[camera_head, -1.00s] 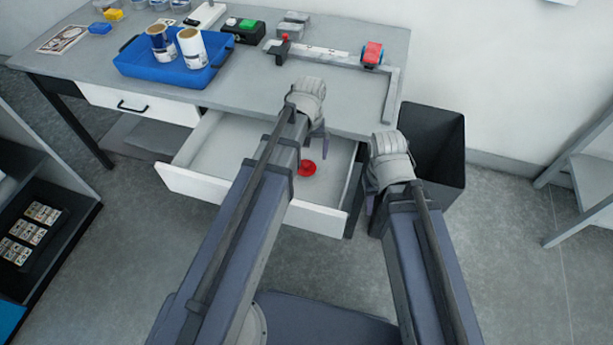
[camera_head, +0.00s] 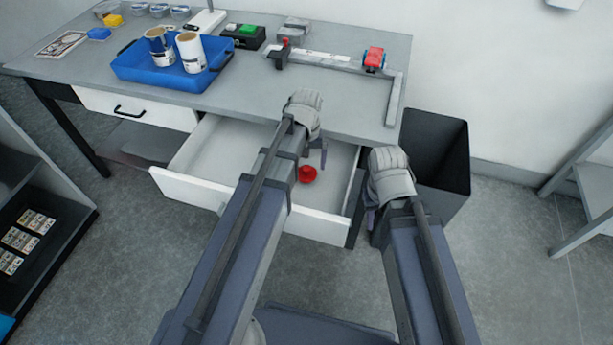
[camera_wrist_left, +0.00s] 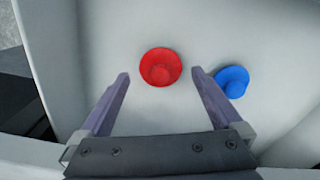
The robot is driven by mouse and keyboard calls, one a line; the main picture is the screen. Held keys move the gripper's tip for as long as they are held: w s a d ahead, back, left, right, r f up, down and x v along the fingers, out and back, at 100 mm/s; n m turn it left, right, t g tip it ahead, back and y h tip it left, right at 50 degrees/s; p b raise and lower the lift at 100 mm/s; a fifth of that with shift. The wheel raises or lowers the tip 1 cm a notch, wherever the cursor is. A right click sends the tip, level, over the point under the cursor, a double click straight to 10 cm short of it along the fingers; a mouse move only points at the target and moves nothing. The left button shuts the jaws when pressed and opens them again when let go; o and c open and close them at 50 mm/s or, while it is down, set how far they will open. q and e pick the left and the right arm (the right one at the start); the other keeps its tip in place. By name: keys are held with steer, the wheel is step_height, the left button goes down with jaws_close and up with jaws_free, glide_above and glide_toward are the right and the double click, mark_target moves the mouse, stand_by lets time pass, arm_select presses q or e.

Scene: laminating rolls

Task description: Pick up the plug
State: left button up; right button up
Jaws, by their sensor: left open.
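A round red plug (camera_head: 307,174) lies in the open drawer, at its right part; in the left wrist view the red plug (camera_wrist_left: 161,67) sits just ahead of and between the fingertips. A blue plug-like piece (camera_wrist_left: 233,82) lies to its right in the left wrist view, beside the right finger; the head view does not show it. My left gripper (camera_wrist_left: 160,76) is open and empty, over the drawer; in the head view it (camera_head: 315,155) is partly hidden by its own arm. My right gripper (camera_head: 370,215) hangs to the right of the drawer, its fingers mostly hidden.
The white drawer (camera_head: 205,187) stands pulled out below the grey desk (camera_head: 345,105). Its walls surround my left gripper's space. A blue tray (camera_head: 130,70) with two rolls stands on the desk. A dark bin (camera_head: 445,150) stands to the right, close to my right arm.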

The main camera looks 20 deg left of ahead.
mark_target(307, 168)
arm_select(q)
steer(key=f+b, duration=0.3)
steer(key=f, duration=0.1)
steer(key=shift+w, duration=0.25)
steer(key=shift+r, duration=0.1)
steer(key=shift+c, duration=0.2)
steer(key=c, duration=1.1)
steer(key=shift+c, duration=0.2)
steer(key=shift+r, duration=0.1)
step_height(307, 168, up, 19)
steer(key=p, duration=1.9)
